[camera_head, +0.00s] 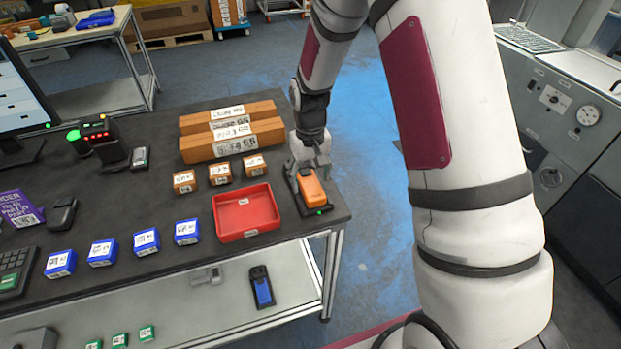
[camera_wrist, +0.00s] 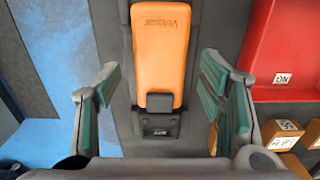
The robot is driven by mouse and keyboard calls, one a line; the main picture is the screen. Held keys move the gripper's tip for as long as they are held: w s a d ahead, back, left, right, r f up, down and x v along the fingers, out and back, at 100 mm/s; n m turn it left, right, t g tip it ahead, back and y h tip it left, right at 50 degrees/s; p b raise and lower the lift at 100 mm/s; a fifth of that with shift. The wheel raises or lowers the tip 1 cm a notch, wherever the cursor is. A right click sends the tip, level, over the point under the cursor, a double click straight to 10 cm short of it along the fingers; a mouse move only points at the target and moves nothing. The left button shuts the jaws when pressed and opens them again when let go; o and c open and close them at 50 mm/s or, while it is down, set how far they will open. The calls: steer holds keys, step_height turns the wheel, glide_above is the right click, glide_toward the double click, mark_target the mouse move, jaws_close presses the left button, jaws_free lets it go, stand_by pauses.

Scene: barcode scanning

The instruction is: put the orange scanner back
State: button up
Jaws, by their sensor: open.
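The orange scanner (camera_head: 311,189) lies in its black cradle (camera_head: 318,212) at the right end of the dark table, and a small green light shows on the cradle's front. My gripper (camera_head: 307,160) is just above and behind the scanner. In the wrist view the scanner (camera_wrist: 162,48) lies face up in the cradle, with its black end toward my gripper (camera_wrist: 163,108). The green-padded fingers are spread wide on either side of the scanner's line, apart from it. Nothing is between the fingertips in their grip.
A red tray (camera_head: 247,232) stands left of the cradle. Small brown boxes (camera_head: 220,175) and long brown boxes (camera_head: 233,141) are behind it. Several blue boxes (camera_head: 146,241) line the front. The table's right edge (camera_head: 345,212) is close to the cradle.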

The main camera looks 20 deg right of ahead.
mark_target(310, 184)
step_height(310, 184, up, 12)
steer(key=b, duration=0.2)
steer(key=s+r+t, duration=0.3)
steer(key=s+r, duration=0.8)
steer(key=r, duration=0.2)
steer(key=s+r+t, duration=0.2)
steer(key=s+r, duration=0.1)
steer(key=s, duration=1.1)
steer(key=shift+r, duration=0.2)
steer(key=shift+s, duration=0.1)
